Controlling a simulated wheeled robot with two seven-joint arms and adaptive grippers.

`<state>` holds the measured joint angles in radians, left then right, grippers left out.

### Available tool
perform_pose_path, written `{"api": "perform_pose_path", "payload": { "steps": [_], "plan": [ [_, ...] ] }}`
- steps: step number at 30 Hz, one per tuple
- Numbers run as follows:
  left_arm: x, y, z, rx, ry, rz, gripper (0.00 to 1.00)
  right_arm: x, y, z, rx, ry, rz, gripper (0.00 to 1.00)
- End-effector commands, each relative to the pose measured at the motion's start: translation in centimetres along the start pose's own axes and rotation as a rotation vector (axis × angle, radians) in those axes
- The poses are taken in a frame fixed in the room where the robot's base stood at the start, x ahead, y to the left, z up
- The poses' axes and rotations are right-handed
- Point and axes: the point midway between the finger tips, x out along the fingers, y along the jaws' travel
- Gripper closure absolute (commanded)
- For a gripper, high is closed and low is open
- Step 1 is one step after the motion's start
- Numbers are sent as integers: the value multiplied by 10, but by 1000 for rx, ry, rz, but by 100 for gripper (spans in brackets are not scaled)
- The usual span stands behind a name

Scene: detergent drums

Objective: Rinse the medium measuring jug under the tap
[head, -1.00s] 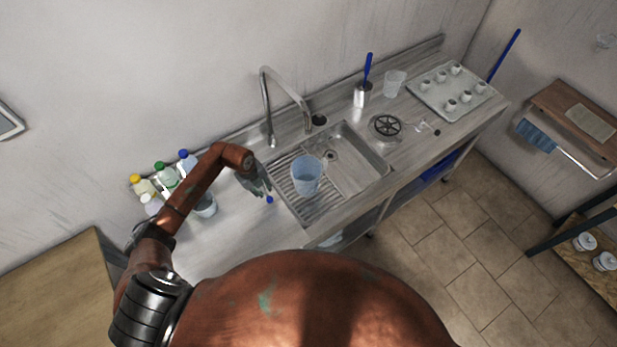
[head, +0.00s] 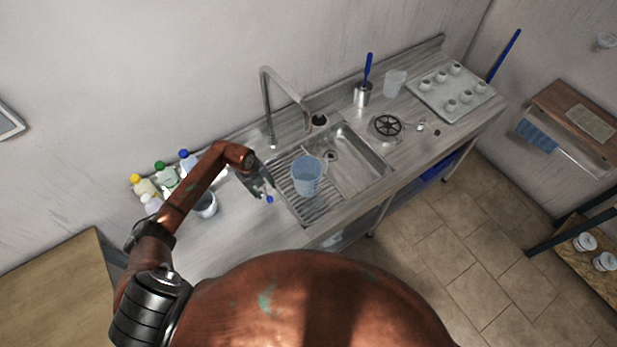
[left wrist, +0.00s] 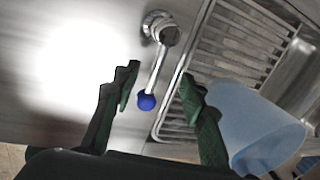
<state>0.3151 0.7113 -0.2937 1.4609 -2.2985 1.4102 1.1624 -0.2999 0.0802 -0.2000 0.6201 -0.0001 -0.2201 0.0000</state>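A translucent blue jug (head: 307,178) stands on the ribbed drainboard, left of the sink basin (head: 352,165). A smaller jug (head: 205,205) stands on the counter at left and a clear one (head: 395,84) at the back right. I cannot tell which is medium. The tap (head: 270,105) arches behind the sink; I see no water running. My left gripper (head: 266,190) is open, beside a chrome lever with a blue knob (left wrist: 147,102). In the left wrist view the knob lies between the open fingers (left wrist: 160,90); the blue jug (left wrist: 260,125) is right of them. My right gripper is out of view.
Detergent bottles (head: 165,177) stand against the wall at left. A brush in a metal holder (head: 362,95), a round black rack (head: 387,126) and a tray of small cups (head: 452,93) occupy the right counter. The front left counter is clear.

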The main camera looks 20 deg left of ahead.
Motion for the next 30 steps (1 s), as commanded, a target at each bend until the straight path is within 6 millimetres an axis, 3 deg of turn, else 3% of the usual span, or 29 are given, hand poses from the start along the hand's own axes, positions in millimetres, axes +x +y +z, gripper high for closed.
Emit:
{"api": "perform_pose_path", "payload": {
  "steps": [24,30],
  "plan": [
    [-43,-3,0,0,-1,0,61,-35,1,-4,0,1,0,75],
    [-45,-3,0,0,0,0,61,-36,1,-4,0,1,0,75]
  ]
}}
